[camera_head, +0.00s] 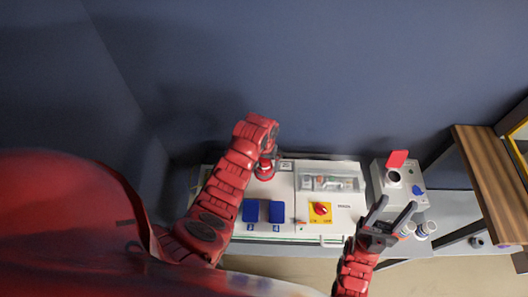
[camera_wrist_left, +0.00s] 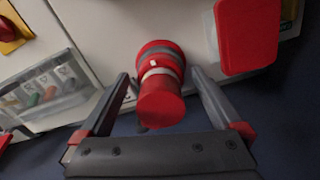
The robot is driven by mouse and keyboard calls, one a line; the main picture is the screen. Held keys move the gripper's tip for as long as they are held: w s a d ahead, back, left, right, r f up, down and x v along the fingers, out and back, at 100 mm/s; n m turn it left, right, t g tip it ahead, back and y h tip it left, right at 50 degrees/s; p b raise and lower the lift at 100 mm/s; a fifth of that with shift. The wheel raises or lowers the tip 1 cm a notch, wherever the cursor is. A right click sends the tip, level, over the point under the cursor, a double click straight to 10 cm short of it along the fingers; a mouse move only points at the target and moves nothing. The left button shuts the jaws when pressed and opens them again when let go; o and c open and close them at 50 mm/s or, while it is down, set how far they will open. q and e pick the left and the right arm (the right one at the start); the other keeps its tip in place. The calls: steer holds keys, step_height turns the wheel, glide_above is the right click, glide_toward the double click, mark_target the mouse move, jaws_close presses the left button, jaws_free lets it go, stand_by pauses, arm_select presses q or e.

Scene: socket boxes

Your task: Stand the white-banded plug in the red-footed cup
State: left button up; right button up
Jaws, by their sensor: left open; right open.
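In the left wrist view a red plug (camera_wrist_left: 161,98) with a white band and a grey collar sits at the white panel. My left gripper (camera_wrist_left: 160,75) is open, with one finger on each side of the plug; I see a gap on both sides. The plug also shows in the head view (camera_head: 265,169), just below my left wrist. My right gripper (camera_head: 391,212) is open and empty in front of the grey box. Two small white cups (camera_head: 426,230) stand beside it; the colour of their feet is too small to tell.
The white panel (camera_head: 335,228) carries two blue covers (camera_head: 263,211), a red-and-yellow switch (camera_head: 320,211) and a clear tray (camera_head: 330,182). A red flap (camera_wrist_left: 247,38) is close beside my left finger. A wooden shelf (camera_head: 490,175) stands right.

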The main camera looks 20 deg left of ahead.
arm_select(q)
step_height(320, 180, up, 4)
steer(key=shift+w+r+b, duration=0.1)
steer(key=shift+b, duration=0.55)
step_height(320, 180, up, 20)
steer(key=p, duration=1.5)
steer(key=shift+f, duration=0.2)
steer(key=shift+f, duration=0.1)
